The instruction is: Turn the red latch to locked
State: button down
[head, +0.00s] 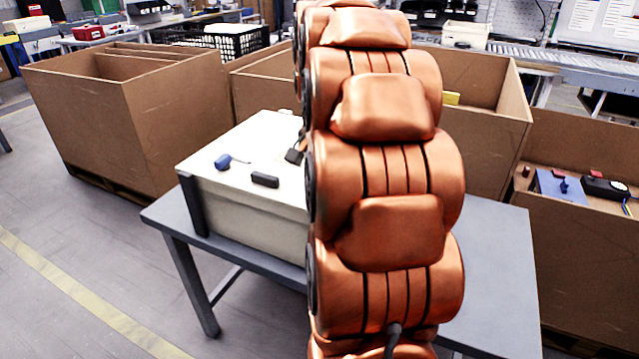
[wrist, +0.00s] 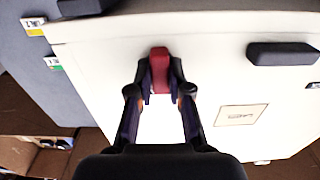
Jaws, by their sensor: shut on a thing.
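The red latch (wrist: 159,56) shows in the wrist view on the white face of a box (wrist: 215,75). My gripper (wrist: 160,88) is shut on the latch, with one fingertip on each side of it. The latch points straight up and down in this view. Its lower part is partly hidden between the fingers. In the head view the pale box (head: 250,225) stands on a grey table, and my arm hides the latch and my gripper.
A black handle (wrist: 283,54) sits on the box face to the right of the latch, with a small label plate (wrist: 241,115) below it. In the head view a blue part (head: 223,161) is on the box top. Large brown bins (head: 150,110) stand behind the grey table (head: 495,250).

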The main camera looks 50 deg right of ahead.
dwell(0.3)
jog(key=c, duration=1.1)
grip_release()
jog(key=shift+r, duration=5.95)
jog(key=shift+a, duration=0.1)
